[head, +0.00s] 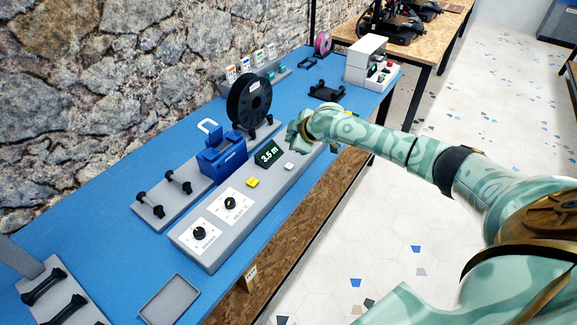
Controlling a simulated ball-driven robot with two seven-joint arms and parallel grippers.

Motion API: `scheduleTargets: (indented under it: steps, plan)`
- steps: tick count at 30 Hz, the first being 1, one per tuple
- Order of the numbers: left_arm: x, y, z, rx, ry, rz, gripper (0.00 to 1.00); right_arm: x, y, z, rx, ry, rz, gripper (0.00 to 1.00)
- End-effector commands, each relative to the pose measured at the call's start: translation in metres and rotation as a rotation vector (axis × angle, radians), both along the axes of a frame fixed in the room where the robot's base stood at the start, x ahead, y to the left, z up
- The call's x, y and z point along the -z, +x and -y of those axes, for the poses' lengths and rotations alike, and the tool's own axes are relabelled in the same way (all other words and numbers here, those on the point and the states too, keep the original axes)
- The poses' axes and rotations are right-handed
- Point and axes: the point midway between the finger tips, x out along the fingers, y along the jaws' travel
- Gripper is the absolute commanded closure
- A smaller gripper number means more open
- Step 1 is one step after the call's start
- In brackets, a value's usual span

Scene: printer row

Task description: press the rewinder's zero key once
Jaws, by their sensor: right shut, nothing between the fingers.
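The rewinder (215,257) is a long grey panel on the blue table. It carries two dials, a yellow key (253,182), a small pale grey key (289,166) and a dark display (268,153) reading about 3.5 m in green. I cannot read which key is the zero key. My right gripper (296,138) is shut and empty. It appears beyond the pale grey key, near the panel's far right end; its height above the panel is hard to tell. Its fingertips are small and partly hidden by the wrist. My left gripper is not in view.
A black spool (249,102) stands behind the panel, beside a blue clamp-like unit (222,155) with a white handle. A rack with black rollers (165,198) and an empty grey tray (169,301) are nearer. A white machine (364,62) stands at the far end.

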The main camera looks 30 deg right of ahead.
Motion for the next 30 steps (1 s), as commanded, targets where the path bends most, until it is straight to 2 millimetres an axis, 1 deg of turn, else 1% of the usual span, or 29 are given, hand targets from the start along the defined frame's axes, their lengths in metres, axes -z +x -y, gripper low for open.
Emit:
scheduleTargets:
  steps: [1, 5, 12, 14, 21, 30]
  plan:
    - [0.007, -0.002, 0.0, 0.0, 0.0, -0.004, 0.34, 0.008, 0.0, 0.0, 0.0, 0.0, -0.003, 1.0]
    - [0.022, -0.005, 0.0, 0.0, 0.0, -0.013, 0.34, 0.024, 0.0, 0.0, -0.001, 0.0, -0.004, 1.0]
    - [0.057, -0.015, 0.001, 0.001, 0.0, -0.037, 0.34, 0.06, 0.0, 0.0, -0.001, -0.002, -0.005, 1.0]
    - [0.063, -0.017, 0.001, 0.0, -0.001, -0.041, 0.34, 0.068, 0.0, 0.0, -0.001, -0.002, -0.006, 1.0]
    - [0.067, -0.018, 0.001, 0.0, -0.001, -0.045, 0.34, 0.082, 0.0, 0.0, 0.0, 0.0, -0.001, 1.0]
    - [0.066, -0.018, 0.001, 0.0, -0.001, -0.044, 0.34, 0.082, 0.0, 0.0, 0.0, 0.0, 0.0, 1.0]
